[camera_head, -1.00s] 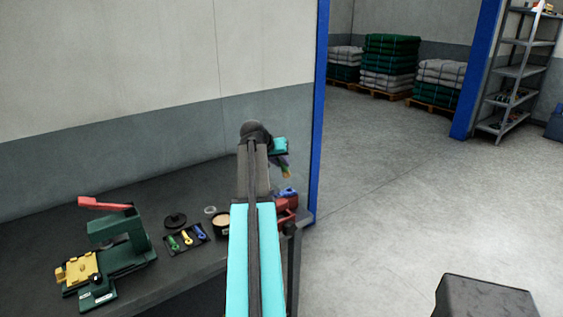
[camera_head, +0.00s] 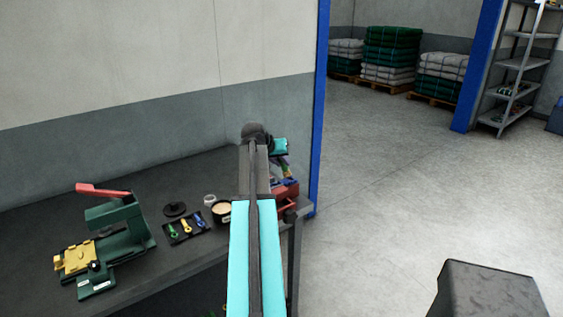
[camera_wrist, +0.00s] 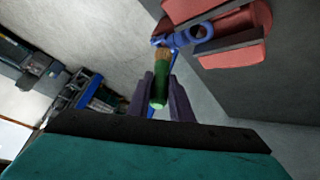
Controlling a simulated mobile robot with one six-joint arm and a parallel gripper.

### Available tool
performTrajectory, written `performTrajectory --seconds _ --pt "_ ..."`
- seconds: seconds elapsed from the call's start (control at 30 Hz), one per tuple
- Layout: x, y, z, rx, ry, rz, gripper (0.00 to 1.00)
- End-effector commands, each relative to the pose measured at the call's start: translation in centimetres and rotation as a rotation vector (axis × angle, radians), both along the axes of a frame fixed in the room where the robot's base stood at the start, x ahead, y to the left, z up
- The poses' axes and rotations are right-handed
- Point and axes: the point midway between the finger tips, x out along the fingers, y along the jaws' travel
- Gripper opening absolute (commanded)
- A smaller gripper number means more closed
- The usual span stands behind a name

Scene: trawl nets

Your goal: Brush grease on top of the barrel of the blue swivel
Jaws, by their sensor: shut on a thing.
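The blue swivel (camera_wrist: 188,38) is clamped in a red vise (camera_wrist: 245,20), seen at the top of the wrist view. A round eye shows at its right end. My gripper (camera_wrist: 162,82) is shut on a brush with a green handle (camera_wrist: 159,93) and tan bristles (camera_wrist: 162,56). The bristles point at the left part of the swivel and overlap it in the picture; I cannot tell whether they touch. In the head view my gripper (camera_head: 286,172) is just above the red vise (camera_head: 285,194), and my arm hides part of it.
A grease tin (camera_head: 221,217) stands left of my arm on the dark bench (camera_head: 150,190). A black tray (camera_head: 175,240) holds green, yellow and blue pieces. A green machine with a red lever (camera_head: 115,215) stands at the left. A blue post (camera_head: 319,110) rises beyond the bench's right end.

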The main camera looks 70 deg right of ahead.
Motion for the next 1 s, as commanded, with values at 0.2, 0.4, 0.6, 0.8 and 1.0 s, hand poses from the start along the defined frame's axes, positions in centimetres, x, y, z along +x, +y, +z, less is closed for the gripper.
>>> performTrajectory --seconds 0.2,0.4,0.6,0.8,1.0 --pt "-0.04 -0.03 0.03 0.000 0.000 0.000 0.00" --pt "-0.07 -0.03 0.03 0.000 0.000 -0.001 0.00" --pt "-0.09 -0.04 -0.15 0.000 0.000 -0.001 0.00" --pt "-0.11 -0.05 -0.42 0.000 0.000 -0.001 0.00" --pt "-0.13 -0.06 -0.68 0.000 0.000 -0.001 0.00"
